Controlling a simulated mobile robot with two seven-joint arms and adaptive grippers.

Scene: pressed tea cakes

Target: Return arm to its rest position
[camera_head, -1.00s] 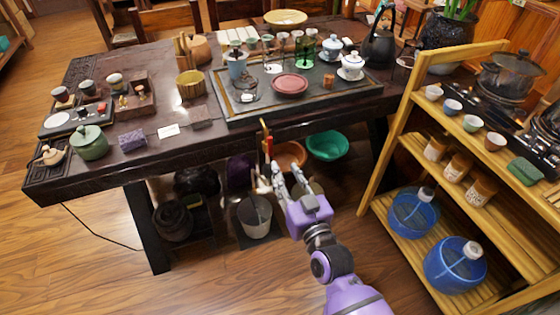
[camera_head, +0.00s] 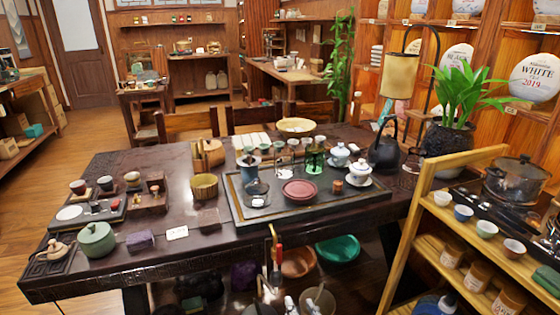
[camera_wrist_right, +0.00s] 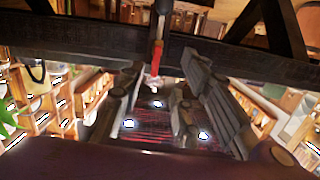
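My right gripper (camera_wrist_right: 160,75) shows in the right wrist view with its two dark fingers spread apart and no object visibly held between them. In the head view only its grey fingertips (camera_head: 300,304) show at the bottom edge, in front of the table. A red-handled tool (camera_head: 276,256) stands upright at the table's front edge, just beyond the fingertips. Its red part also shows in the wrist view (camera_wrist_right: 157,52), beyond the fingers; I cannot tell whether they touch it. The rest of my right arm is below the head view. My left gripper is not in view.
The dark table (camera_head: 150,262) holds a tea tray (camera_head: 237,205), a green lidded pot (camera_head: 96,239) and a black kettle (camera_head: 385,150). A wooden shelf (camera_head: 420,190) stands at the right. A teal basin (camera_head: 338,249) and a brown basin (camera_head: 298,262) are under the table.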

